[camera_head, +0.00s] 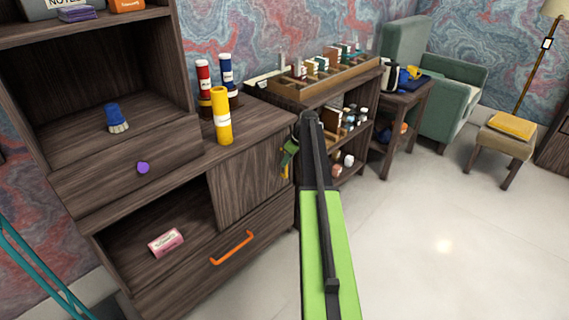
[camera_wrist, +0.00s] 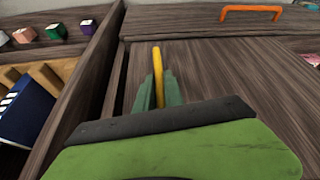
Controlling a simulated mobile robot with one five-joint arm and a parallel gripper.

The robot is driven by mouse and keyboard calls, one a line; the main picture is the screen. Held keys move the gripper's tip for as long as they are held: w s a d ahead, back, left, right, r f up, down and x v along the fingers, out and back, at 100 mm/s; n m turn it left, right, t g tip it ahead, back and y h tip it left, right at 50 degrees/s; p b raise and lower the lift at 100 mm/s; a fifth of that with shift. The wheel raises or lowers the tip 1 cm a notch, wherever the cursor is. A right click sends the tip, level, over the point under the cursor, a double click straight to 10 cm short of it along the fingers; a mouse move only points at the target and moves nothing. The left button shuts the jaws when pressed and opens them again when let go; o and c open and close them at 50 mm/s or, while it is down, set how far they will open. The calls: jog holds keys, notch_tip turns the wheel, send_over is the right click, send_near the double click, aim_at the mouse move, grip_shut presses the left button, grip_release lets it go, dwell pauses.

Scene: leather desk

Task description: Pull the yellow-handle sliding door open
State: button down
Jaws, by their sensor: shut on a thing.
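The sliding door (camera_head: 245,180) is a dark wood panel at the right part of the cabinet's compartment, left of my arm in the head view. The compartment's left part stands open. The door's upright yellow handle (camera_head: 285,171) is near its right edge and partly hidden by my gripper. The handle also shows in the wrist view (camera_wrist: 156,58), against the door panel (camera_wrist: 215,75). My green gripper (camera_head: 290,150) is at the handle. In the wrist view its two fingers (camera_wrist: 158,90) are shut on the handle, one on each side.
A pink box (camera_head: 166,242) lies in the open compartment. Below is a drawer with an orange handle (camera_head: 232,247). A yellow bottle (camera_head: 221,115) and other bottles stand on the cabinet top. A shelf unit (camera_head: 330,85) stands to the right; the floor (camera_head: 445,240) is clear.

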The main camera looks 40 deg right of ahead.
dwell(0.3)
jog(key=c, duration=1.5)
grip_release()
jog(key=shift+w+a, duration=0.1)
jog(key=shift+a, duration=0.05)
jog(key=shift+o, duration=0.2)
jog(key=p+v, duration=1.6)
jog(key=v, duration=0.1)
jog(key=shift+r, duration=0.25)
jog(key=shift+w, duration=0.1)
